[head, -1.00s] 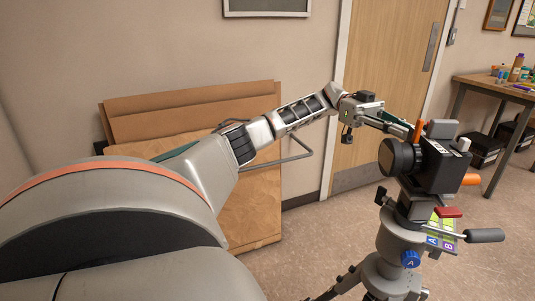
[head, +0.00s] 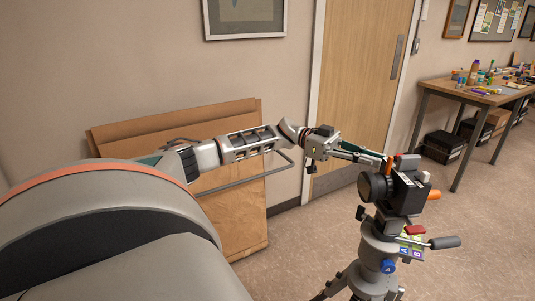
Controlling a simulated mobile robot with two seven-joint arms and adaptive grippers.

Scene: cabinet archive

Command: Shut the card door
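A black camera (head: 405,192) with a round lens facing left sits on a grey tripod (head: 375,245). Orange parts show on it, one upright at its back left (head: 389,165) and one at its right side (head: 434,194). I cannot make out which part is the card door, or whether it stands open. My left gripper (head: 378,158) reaches in from the left, its fingers pointing right at the camera's far upper side, close to the upright orange part. Whether they touch it is unclear, and the gap between the fingers is too small to judge. My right gripper is out of view.
Behind is a wooden door (head: 365,80). Brown boards (head: 235,215) lean on the wall at left, behind a grey rail. A table with bottles and small items (head: 470,92) stands at right, dark boxes beneath. A tripod handle (head: 445,242) sticks out right. Floor at right is clear.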

